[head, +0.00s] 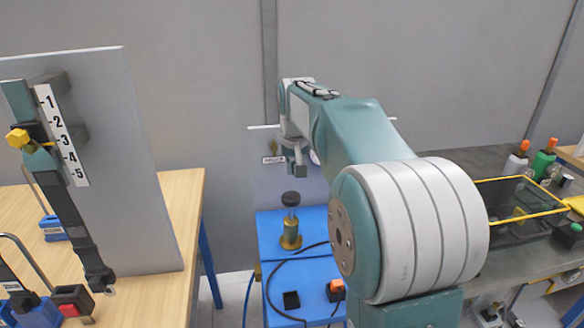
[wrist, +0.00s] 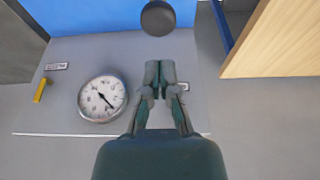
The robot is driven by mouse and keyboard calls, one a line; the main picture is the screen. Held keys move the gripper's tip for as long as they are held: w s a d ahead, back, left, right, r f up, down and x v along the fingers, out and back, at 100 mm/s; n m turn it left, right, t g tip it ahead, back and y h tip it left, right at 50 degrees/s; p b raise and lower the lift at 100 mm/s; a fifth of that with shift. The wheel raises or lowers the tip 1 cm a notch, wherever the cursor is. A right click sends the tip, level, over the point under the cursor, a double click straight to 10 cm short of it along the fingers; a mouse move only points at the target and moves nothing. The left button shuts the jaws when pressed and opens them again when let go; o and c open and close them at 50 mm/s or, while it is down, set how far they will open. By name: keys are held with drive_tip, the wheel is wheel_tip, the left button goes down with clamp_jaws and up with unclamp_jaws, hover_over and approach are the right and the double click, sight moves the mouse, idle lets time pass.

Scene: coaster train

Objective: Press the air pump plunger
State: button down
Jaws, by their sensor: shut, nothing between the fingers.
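The air pump stands upright on the blue table (head: 270,277). It has a brass body (head: 291,236) and a plunger with a round black knob (head: 291,199) on top. My gripper (head: 299,172) points down above the knob, with a visible gap between them in the head view. In the wrist view the black knob (wrist: 157,17) shows at the top, apart from my gripper's fingertips (wrist: 160,68). The fingers are together and hold nothing.
A wooden table (head: 165,230) with a numbered panel (head: 125,150) stands left. A black cable (head: 268,287) and a box with an orange top (head: 336,289) lie on the blue table. A grey bench (head: 525,258) is at right.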

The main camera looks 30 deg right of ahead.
idle(0.4)
wheel_tip(320, 180, up, 5)
hover_over(291, 195)
drive_tip(key=s, duration=0.3)
drive_tip(key=shift+s+a+r, duration=0.1)
drive_tip(key=shift+a+r, duration=0.1)
drive_tip(key=shift+a, duration=0.25)
drive_tip(key=x, duration=1.3)
drive_tip(key=shift+s+a+f, duration=0.1)
drive_tip(key=shift+s+a, duration=0.1)
drive_tip(key=shift+s, duration=0.25)
drive_tip(key=shift+f, duration=0.5)
drive_tip(key=shift+f, duration=0.1)
wheel_tip(291, 195, down, 6)
drive_tip(key=shift+s+r, duration=0.1)
drive_tip(key=shift+r, duration=0.05)
